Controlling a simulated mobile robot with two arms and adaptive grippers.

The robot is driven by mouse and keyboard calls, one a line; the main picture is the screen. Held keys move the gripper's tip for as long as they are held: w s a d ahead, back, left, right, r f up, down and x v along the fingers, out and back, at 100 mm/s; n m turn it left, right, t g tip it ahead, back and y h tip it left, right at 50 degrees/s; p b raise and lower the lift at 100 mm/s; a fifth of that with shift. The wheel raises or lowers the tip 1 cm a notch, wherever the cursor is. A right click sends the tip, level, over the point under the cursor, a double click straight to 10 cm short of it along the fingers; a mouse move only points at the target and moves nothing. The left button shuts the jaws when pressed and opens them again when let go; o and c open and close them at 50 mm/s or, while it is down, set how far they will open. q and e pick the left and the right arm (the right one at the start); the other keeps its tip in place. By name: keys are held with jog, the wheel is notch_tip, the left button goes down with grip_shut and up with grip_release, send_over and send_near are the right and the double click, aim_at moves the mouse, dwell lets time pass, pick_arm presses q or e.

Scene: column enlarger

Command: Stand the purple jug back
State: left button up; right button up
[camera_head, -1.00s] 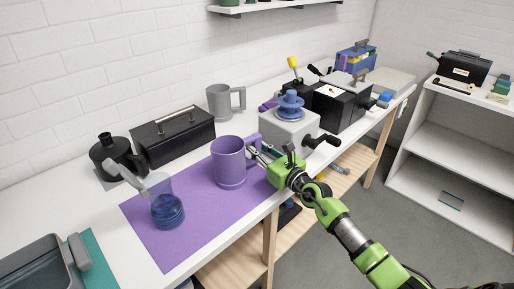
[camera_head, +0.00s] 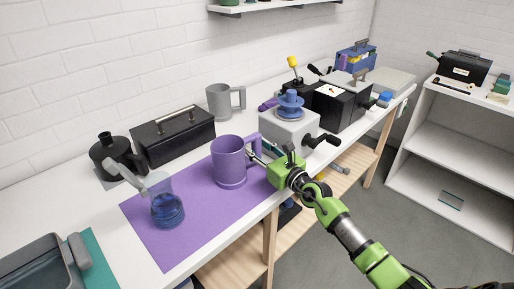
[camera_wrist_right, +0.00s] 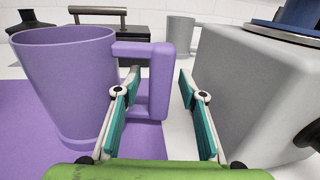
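The purple jug (camera_head: 229,163) stands upright on the purple mat (camera_head: 190,232). Its handle points right, toward my right gripper (camera_head: 262,155). In the right wrist view the jug (camera_wrist_right: 65,85) fills the left side, and its handle (camera_wrist_right: 159,85) shows between my teal-padded fingers. My right gripper (camera_wrist_right: 160,85) is open, with a clear gap between the right finger and the handle. The left finger overlaps the handle's opening; whether it touches the handle I cannot tell. My left gripper is not in view.
A grey box with a blue knob (camera_head: 290,128) stands close right of my gripper. A beaker of blue liquid (camera_head: 166,205) stands left on the mat. A grey jug (camera_head: 222,102), a black toolbox (camera_head: 173,139) and a black pot (camera_head: 110,158) stand behind.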

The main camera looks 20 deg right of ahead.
jog(key=shift+s, duration=0.1)
jog(key=shift+p+v, duration=0.45)
jog(key=shift+v, duration=0.75)
jog(key=shift+p+v, duration=0.4)
jog(key=shift+v, duration=2.2)
jog(key=shift+s+d, duration=0.1)
jog(key=shift+s, duration=0.15)
jog(key=v, duration=1.1)
jog(key=shift+s, duration=0.35)
jog(key=shift+d+r, duration=0.1)
